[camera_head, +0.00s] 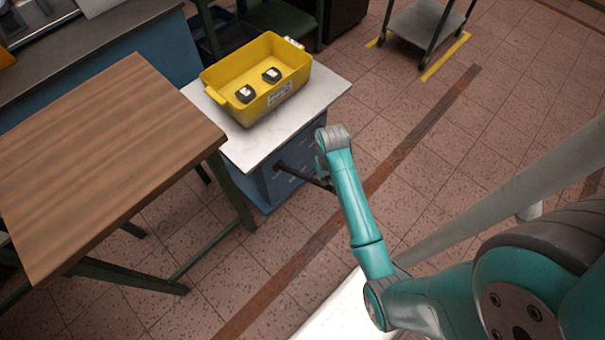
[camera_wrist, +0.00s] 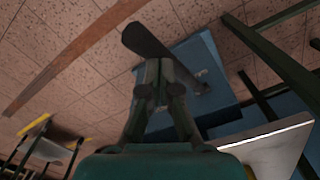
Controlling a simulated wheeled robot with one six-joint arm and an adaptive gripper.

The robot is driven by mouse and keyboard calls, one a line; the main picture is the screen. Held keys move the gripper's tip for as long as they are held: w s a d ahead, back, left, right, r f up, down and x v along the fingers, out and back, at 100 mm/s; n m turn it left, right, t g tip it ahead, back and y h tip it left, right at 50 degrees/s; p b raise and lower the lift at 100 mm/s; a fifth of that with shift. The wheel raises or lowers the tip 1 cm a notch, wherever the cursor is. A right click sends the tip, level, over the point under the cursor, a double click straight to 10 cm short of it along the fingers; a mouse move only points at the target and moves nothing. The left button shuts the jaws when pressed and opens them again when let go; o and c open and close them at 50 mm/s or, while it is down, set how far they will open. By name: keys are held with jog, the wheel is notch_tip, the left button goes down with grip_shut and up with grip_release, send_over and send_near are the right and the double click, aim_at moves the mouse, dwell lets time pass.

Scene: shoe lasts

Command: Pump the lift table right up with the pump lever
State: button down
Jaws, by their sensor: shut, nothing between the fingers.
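The lift table has a pale top (camera_head: 251,148) and a blue base (camera_head: 262,190). Its top is a little lower than the wooden table top beside it. The dark pump lever (camera_head: 295,173) sticks out from the base toward my arm. In the wrist view the lever (camera_wrist: 150,42) runs slanting across, just past my fingertips. My gripper (camera_wrist: 160,65) is shut and empty with its tips at the lever; I cannot tell if they touch. In the head view my gripper (camera_head: 324,180) is mostly hidden by my wrist.
A yellow crate (camera_head: 225,103) with two dark-and-white items stands on the lift table. A wooden table (camera_head: 100,150) is close on the left. A grey trolley (camera_head: 425,22) stands at the back right by yellow floor marks. The tiled floor right of the lift table is clear.

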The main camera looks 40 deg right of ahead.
notch_tip(320, 180, down, 14)
jog(key=s, duration=0.2)
jog(key=shift+s, duration=0.35)
dwell(0.6)
jog(key=shift+a, duration=0.1)
jog(key=w+r, duration=0.1)
jog(key=r, duration=0.3)
jog(key=w+r, duration=0.1)
jog(key=r, duration=0.2)
jog(key=w+r, duration=0.1)
jog(key=r, duration=0.3)
jog(key=shift+r, duration=0.3)
dwell(0.5)
